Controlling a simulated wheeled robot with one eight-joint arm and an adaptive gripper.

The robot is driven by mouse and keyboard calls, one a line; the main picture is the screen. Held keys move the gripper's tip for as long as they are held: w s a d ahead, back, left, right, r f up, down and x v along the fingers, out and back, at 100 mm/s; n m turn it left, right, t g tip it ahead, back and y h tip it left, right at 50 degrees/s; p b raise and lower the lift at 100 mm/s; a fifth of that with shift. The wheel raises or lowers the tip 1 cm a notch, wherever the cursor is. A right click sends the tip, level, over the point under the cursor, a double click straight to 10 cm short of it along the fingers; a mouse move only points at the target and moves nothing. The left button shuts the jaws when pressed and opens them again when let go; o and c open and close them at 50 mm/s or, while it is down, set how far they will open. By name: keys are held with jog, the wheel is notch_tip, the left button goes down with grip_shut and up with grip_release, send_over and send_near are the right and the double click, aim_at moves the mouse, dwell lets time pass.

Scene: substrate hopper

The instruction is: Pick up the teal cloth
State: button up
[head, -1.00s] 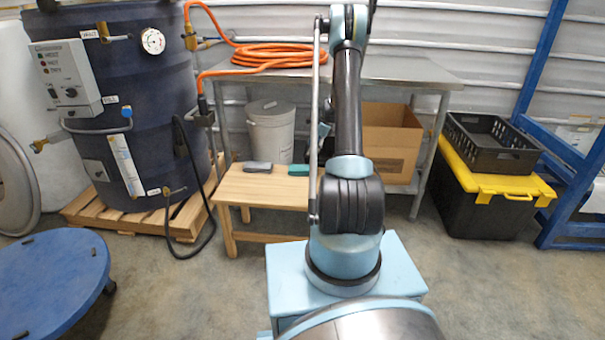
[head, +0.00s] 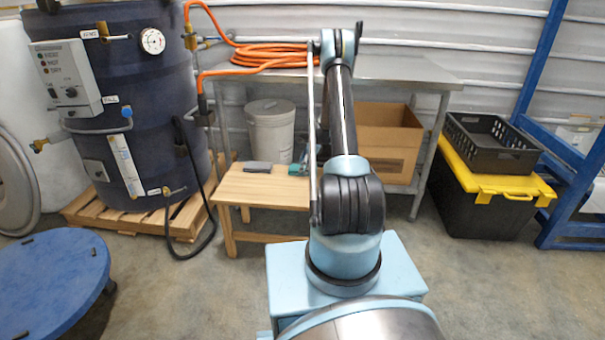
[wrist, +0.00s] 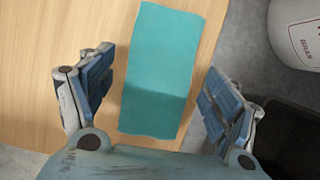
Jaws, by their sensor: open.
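The teal cloth (wrist: 160,75) lies on the wooden bench, seen from above in the wrist view as a flat rectangle. In the head view only a small part of the teal cloth (head: 294,170) shows beside my arm. My gripper (wrist: 155,90) is open, with one blue-padded finger on each side of the cloth. The fingers appear apart from it, and their height above the bench is hard to tell. In the head view my gripper is mostly hidden behind my arm.
A grey block (head: 258,167) lies on the wooden bench (head: 262,190), left of the cloth. A white bucket (head: 271,135) stands behind the bench. A cardboard box (head: 392,140) sits under the metal table (head: 420,70). A black box with a yellow lid (head: 490,205) stands at right.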

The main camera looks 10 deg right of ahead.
jog(key=shift+f, duration=0.2)
jog(key=shift+c, duration=0.3)
jog(key=c, duration=1.1)
jog(key=shift+r, duration=0.1)
